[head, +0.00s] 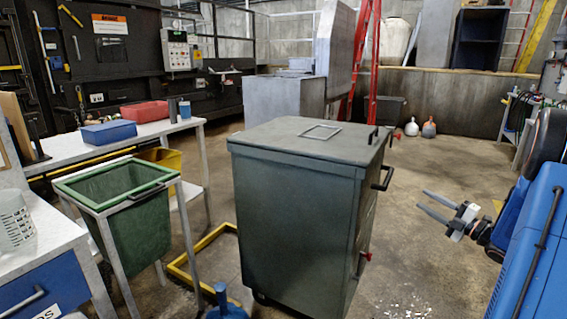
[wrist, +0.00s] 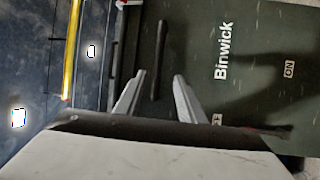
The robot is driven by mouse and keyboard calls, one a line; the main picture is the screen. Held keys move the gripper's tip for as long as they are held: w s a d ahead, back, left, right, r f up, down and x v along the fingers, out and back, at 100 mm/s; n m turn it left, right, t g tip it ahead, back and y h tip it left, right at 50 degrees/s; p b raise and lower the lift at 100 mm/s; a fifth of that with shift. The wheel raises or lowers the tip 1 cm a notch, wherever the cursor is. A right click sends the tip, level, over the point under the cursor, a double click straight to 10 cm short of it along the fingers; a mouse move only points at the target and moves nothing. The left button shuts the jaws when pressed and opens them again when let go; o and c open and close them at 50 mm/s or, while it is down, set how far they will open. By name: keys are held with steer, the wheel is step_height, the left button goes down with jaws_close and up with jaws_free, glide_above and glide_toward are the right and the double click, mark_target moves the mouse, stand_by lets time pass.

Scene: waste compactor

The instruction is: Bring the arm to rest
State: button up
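My gripper (head: 421,198) reaches in from the right in the head view, with its two grey fingers pointing left. The fingers are apart and nothing shows between them in that view. A dark green metal bin cabinet (head: 295,210) stands left of the gripper, with clear space between them. The cabinet has a dark side handle (head: 383,178) and a red-tipped lever (head: 365,257). In the wrist view my gripper (wrist: 158,74) is open, and a dark bar handle (wrist: 159,60) lies beyond the fingers. The green face (wrist: 250,60) marked "Binwick" is to its right.
A green open tub (head: 120,215) in a metal frame and a bench with a blue box (head: 108,132) and a red box (head: 145,111) stand at left. A red ladder (head: 361,60) stands behind the cabinet. Floor right of the cabinet is mostly open, with pale scraps (head: 408,308) in front.

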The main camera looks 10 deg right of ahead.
steer(key=w+a+r+m+h, duration=0.4)
steer(key=a+r+m+h, duration=0.2)
steer(key=r+m+h, duration=0.15)
steer(key=s+a+r+m+g+h, duration=0.2)
steer(key=s+a+m+g+h, duration=0.1)
steer(key=s+a+m+h, duration=0.25)
steer(key=s+a+f+m+g+y, duration=0.1)
steer(key=s+a+f+m+g, duration=0.2)
steer(key=s, duration=0.9)
steer(key=s+a+f+m+g+y, duration=0.1)
steer(key=s+a+f+m+g, duration=0.2)
steer(key=s+a, duration=0.7)
steer(key=s+a+f+m+g+y, duration=0.1)
steer(key=s+a+f+m+g, duration=0.2)
steer(key=s, duration=1.1)
steer(key=a+f+m, duration=0.1)
steer(key=a, duration=0.2)
steer(key=shift+s+a, duration=0.2)
steer(key=shift+a, duration=0.15)
steer(key=shift+f, duration=0.1)
